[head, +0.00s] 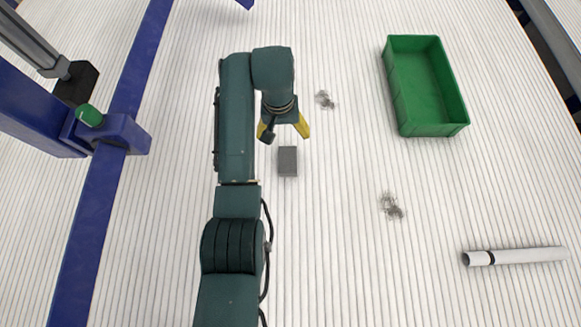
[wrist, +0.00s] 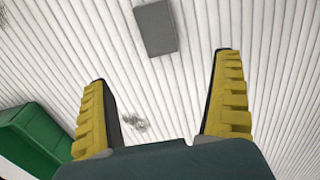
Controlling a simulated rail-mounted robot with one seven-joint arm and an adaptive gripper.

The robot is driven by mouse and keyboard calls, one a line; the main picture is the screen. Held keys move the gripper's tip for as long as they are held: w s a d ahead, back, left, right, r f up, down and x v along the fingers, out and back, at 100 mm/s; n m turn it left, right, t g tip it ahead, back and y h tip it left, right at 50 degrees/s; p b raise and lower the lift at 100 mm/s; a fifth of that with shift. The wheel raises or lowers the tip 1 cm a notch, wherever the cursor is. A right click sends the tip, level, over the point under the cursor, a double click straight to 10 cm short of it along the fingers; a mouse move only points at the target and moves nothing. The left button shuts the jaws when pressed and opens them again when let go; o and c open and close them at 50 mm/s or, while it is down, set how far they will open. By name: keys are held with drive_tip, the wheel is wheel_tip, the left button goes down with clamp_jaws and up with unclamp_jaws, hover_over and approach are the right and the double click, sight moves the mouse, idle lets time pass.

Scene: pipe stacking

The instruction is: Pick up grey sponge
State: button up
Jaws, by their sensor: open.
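The grey sponge (head: 288,161) is a small dark grey block lying on the white ribbed floor in the head view, just below my gripper in the picture. My gripper (head: 285,132) has yellow fingers spread apart with nothing between them. In the wrist view the sponge (wrist: 156,27) lies at the top middle, beyond the fingertips and apart from them. My gripper (wrist: 164,68) shows there as two ribbed yellow fingers, wide open. Its height above the floor is hard to tell.
A green bin (head: 428,88), empty, stands at the upper right; its edge also shows in the wrist view (wrist: 35,140). Small grey debris (head: 324,99) and another pile (head: 391,206) lie on the floor. A white pipe (head: 515,257) lies lower right. Blue frame beams (head: 100,200) run along the left.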

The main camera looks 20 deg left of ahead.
sight(287, 159)
wheel_tip(287, 159, down, 12)
drive_tip(key=b, duration=0.4)
drive_tip(key=shift+b, duration=0.35)
drive_tip(key=f+b, duration=0.1)
drive_tip(key=f, duration=0.1)
drive_tip(key=d+f+b, duration=0.1)
drive_tip(key=f+b, duration=0.1)
drive_tip(key=f, duration=0.1)
drive_tip(key=shift+s+d+f, duration=0.15)
drive_tip(key=shift+d+f, duration=0.05)
drive_tip(key=shift+f, duration=0.05)
drive_tip(key=shift+a+r, duration=0.1)
drive_tip(key=shift+r, duration=0.1)
drive_tip(key=c, duration=1.2)
wheel_tip(287, 159, up, 10)
drive_tip(key=p, duration=0.5)
